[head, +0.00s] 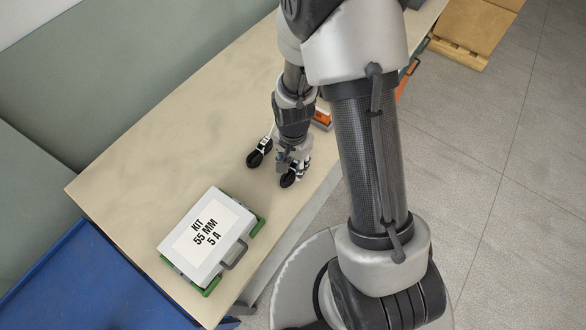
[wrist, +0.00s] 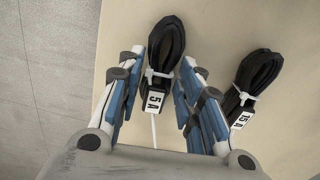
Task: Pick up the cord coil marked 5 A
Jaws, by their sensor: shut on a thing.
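The cord coil marked 5 A (wrist: 167,45) is a black looped cord with a white tie and a white tag, between the fingers of my gripper (wrist: 160,75) in the wrist view. My gripper is shut on it. In the head view my gripper (head: 292,166) points down over the bench, with the coil (head: 288,180) at its fingertips. I cannot tell whether the coil touches the bench. A similar black coil marked 15 A (wrist: 258,75) lies to the right in the wrist view; in the head view this coil (head: 254,158) is just left of my gripper.
A white case labelled KIT 55 MM 5 A (head: 208,238) with green corners stands on the bench (head: 140,160) at the near end. A blue surface (head: 90,285) lies at lower left. An orange item (head: 322,117) is partly hidden behind my arm. The bench's left middle is clear.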

